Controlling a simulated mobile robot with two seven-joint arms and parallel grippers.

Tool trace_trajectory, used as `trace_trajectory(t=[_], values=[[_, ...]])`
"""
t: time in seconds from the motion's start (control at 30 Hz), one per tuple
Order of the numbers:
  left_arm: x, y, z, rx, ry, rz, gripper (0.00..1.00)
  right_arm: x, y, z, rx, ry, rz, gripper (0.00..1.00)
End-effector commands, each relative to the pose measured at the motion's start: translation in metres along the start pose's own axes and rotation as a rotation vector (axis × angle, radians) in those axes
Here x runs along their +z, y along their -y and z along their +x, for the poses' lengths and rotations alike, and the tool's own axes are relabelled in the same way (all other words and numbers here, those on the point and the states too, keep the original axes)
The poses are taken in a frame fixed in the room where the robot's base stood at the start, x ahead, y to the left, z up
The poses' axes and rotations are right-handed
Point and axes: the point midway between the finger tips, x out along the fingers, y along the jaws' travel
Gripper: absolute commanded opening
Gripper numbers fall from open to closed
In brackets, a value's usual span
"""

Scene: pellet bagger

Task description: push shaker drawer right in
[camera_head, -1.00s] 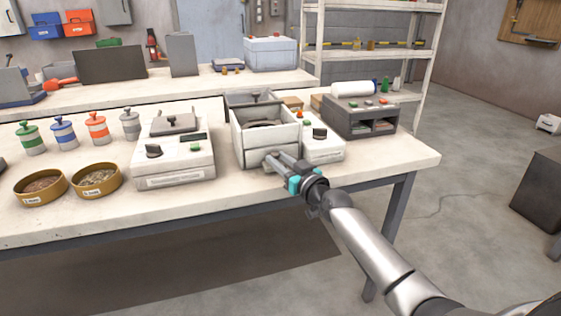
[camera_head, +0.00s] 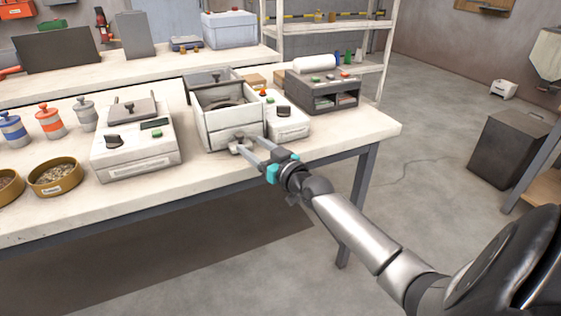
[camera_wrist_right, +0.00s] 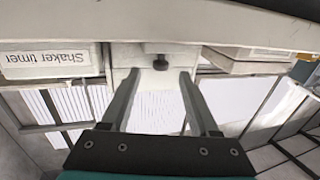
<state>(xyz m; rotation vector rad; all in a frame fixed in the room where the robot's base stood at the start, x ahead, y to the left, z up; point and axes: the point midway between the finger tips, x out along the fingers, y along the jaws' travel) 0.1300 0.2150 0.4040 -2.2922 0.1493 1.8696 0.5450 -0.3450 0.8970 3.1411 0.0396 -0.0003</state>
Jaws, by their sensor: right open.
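The shaker drawer (camera_head: 233,127) is a white, open-topped box with a dark round sieve inside, near the table's front edge. It stands forward of a grey housing (camera_head: 209,80). My right gripper (camera_head: 241,144) is open and empty at the low front of the drawer, fingers pointing at it. In the right wrist view, a dark knob (camera_wrist_right: 159,62) on a pale panel lies beyond and between the open fingertips (camera_wrist_right: 158,74). I cannot tell whether they touch the front. My left gripper is not in view.
The shaker timer (camera_head: 288,118) stands close right of the drawer; its label (camera_wrist_right: 45,60) shows upside down in the wrist view. A white balance (camera_head: 138,150) is to the left. A dark sealer-like unit (camera_head: 322,92) is behind right. Floor before the table is clear.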

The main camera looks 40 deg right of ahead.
Motion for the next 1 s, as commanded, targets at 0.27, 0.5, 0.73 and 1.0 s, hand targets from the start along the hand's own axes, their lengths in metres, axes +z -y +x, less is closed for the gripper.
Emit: trace_trajectory(t=[0.27,0.5,0.73,1.0], values=[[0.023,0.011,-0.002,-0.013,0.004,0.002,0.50,-0.001,0.000,-0.042,-0.001,0.003,-0.003,0.61],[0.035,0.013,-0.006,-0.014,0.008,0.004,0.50,0.000,0.000,-0.076,-0.001,0.004,-0.001,0.61],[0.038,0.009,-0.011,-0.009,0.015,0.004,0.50,-0.001,0.000,-0.099,0.000,0.001,-0.001,0.61],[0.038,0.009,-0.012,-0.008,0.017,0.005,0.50,-0.001,0.000,-0.107,-0.001,-0.002,-0.001,0.61]])
